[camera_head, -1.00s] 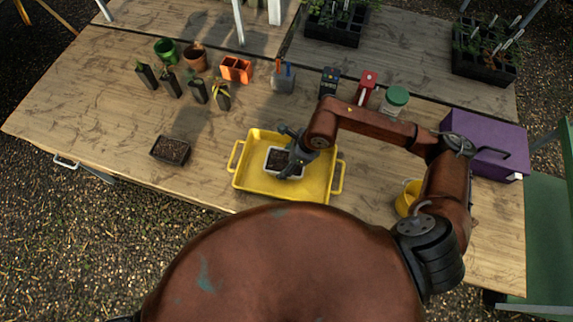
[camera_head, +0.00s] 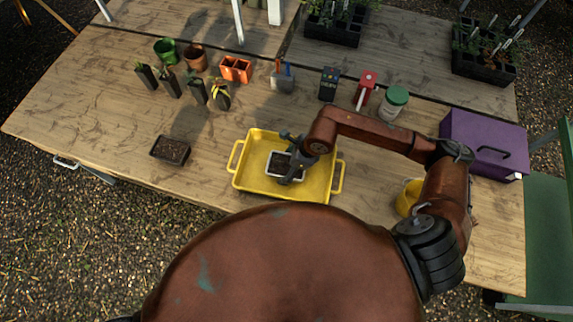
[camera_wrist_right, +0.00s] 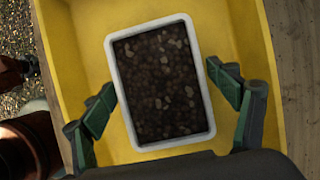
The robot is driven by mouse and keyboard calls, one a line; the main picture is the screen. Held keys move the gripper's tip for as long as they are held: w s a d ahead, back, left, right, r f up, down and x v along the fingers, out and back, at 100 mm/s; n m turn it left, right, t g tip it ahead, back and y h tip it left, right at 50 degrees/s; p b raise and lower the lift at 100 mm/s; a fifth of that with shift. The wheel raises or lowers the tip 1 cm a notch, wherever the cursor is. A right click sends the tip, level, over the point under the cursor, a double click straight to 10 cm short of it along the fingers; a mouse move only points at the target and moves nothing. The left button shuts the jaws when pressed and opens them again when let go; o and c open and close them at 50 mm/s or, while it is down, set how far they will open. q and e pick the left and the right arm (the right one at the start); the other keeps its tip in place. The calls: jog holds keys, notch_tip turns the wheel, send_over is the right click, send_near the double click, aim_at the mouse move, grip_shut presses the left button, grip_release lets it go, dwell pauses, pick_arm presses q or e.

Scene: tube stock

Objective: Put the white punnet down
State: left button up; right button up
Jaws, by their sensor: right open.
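The white punnet (camera_head: 273,174), filled with dark soil, sits inside the yellow tray (camera_head: 242,179). It also shows in the right wrist view (camera_wrist_right: 202,142), upright on the bottom of the yellow tray (camera_wrist_right: 75,50). My right gripper (camera_head: 291,165) is over the punnet's right side in the head view. In the wrist view the right gripper's fingers (camera_wrist_right: 165,100) are open, one on each side of the punnet, with a gap visible on the left. Contact at the right finger is hard to judge. My left gripper is not in view.
A dark soil-filled punnet (camera_head: 170,150) stands left of the tray. Several potted seedlings (camera_head: 197,92) are behind it. A purple box (camera_head: 462,125) and a yellow container (camera_head: 408,198) stand to the right. The wooden table (camera_head: 110,125) is clear at left.

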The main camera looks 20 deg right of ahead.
jog(key=shift+r, duration=0.1)
jog(key=v, duration=1.2)
